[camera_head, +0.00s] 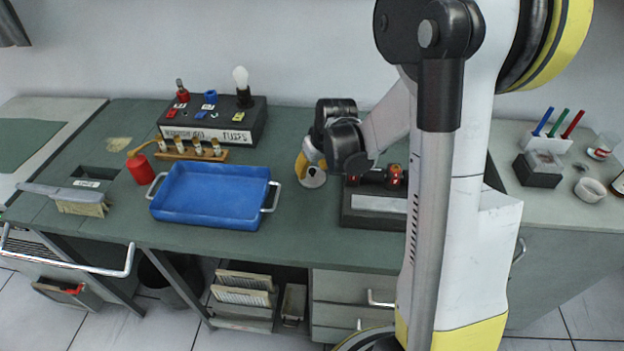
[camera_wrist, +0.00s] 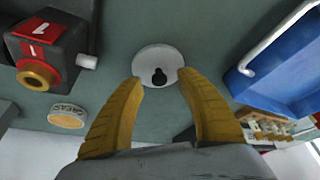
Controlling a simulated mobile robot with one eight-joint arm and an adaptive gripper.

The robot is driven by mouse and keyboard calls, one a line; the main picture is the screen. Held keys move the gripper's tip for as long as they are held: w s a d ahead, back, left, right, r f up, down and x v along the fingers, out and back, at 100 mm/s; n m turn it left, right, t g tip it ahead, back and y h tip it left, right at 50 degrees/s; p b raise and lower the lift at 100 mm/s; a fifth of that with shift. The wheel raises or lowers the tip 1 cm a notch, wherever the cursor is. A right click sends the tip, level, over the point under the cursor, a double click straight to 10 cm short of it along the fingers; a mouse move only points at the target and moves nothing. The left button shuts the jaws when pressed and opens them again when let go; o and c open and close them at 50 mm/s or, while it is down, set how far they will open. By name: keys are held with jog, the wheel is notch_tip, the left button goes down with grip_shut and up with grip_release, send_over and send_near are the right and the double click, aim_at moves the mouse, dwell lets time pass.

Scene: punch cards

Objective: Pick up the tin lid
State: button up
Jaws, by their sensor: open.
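A pale round disc with a dark knob-like mark in its middle, which looks like the tin lid (camera_wrist: 146,59), lies on the green bench top. In the head view the lid (camera_head: 316,181) shows just right of the blue tray, partly covered by my gripper (camera_head: 307,165). In the wrist view my gripper (camera_wrist: 159,80) is open, its two yellow fingers pointing at the lid. The fingertips are at the lid's near edge, one towards each side. I cannot tell whether they touch it. Nothing is held between the fingers.
A blue tray (camera_head: 210,217) stands to the left. A dark box with red knobs (camera_head: 375,220) stands to the right, partly hidden by my arm. A round labelled piece (camera_wrist: 66,117) lies nearby. A box with a bulb (camera_head: 213,122) stands at the back.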

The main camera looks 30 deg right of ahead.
jog(key=shift+x, duration=0.75)
jog(key=shift+r, duration=0.1)
grip_shut()
jog(key=shift+r, duration=0.1)
